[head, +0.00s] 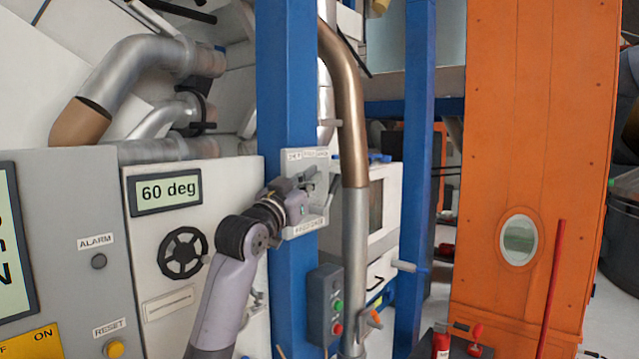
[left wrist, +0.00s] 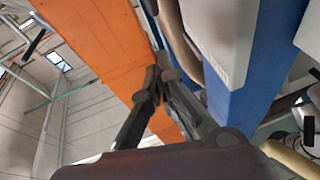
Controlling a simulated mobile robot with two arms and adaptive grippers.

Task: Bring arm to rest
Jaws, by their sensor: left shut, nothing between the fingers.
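My left arm reaches up from the bottom of the head view, and its gripper (head: 312,186) is in front of a white labelled panel (head: 309,226) on a blue post (head: 288,100). In the left wrist view the two dark fingers of the left gripper (left wrist: 160,78) come together at their tips, shut with nothing between them. Whether the fingers touch the panel cannot be told. My right gripper is in neither view.
A grey control cabinet (head: 75,215) with an alarm lamp and reset button stands left, beside a white cabinet with a black handwheel (head: 183,253) and "60 deg" display (head: 165,191). A button box (head: 325,303), a metal pipe (head: 355,230) and an orange column (head: 535,120) stand to the right.

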